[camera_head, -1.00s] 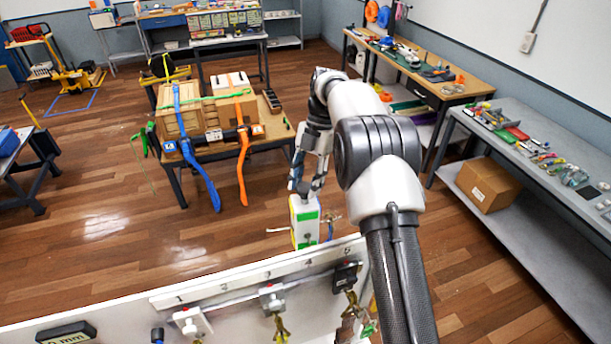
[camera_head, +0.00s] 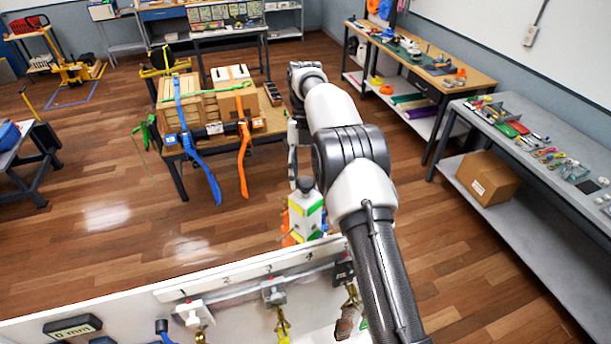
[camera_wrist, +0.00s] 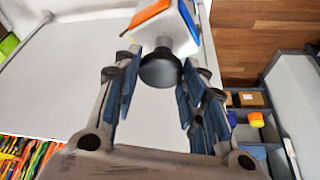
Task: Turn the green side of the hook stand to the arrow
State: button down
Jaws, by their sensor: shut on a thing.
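The hook stand (camera_head: 304,216) is a white block behind the board's top edge in the head view. In the wrist view the white block (camera_wrist: 180,40) shows an orange panel and a blue panel. Its black knob (camera_wrist: 160,69) lies between the fingertips. My gripper (camera_wrist: 158,84) is shut on the knob; it also shows from above in the head view (camera_head: 299,176), partly behind my arm. I cannot make out the arrow.
A white board (camera_head: 235,272) with numbered marks, clamps and hanging straps runs along the front. A table with wooden boxes (camera_head: 205,105) and blue and orange straps stands behind to the left. A grey bench (camera_head: 540,150) is at right. Open wooden floor lies left of the stand.

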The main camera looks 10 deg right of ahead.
dwell(0.3)
jog(key=c, duration=1)
grip_release()
